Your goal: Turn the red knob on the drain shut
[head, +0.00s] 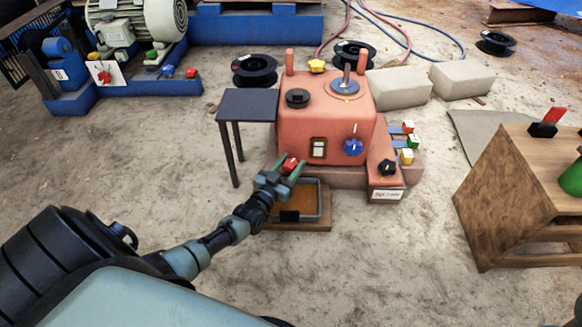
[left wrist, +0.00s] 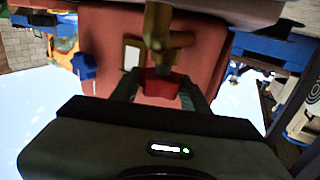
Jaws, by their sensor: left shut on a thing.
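The red knob (head: 290,165) sits low on the front left of the salmon-red machine (head: 320,118), above the tray with a grey rim (head: 318,203). My left gripper (head: 289,171) reaches it from the front left, one finger on each side. In the left wrist view the red knob (left wrist: 160,84) lies between the two fingers of my left gripper (left wrist: 160,90), which is shut on it. A brass drain fitting (left wrist: 158,28) shows beside the knob there. The gripper partly hides the knob in the head view. My right gripper is not in view.
A small dark side table (head: 248,104) stands left of the machine. A blue knob (head: 353,147) and a black knob (head: 388,168) are to the right. A wooden stand (head: 515,200) is at the far right. Sandy ground before the machine is clear.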

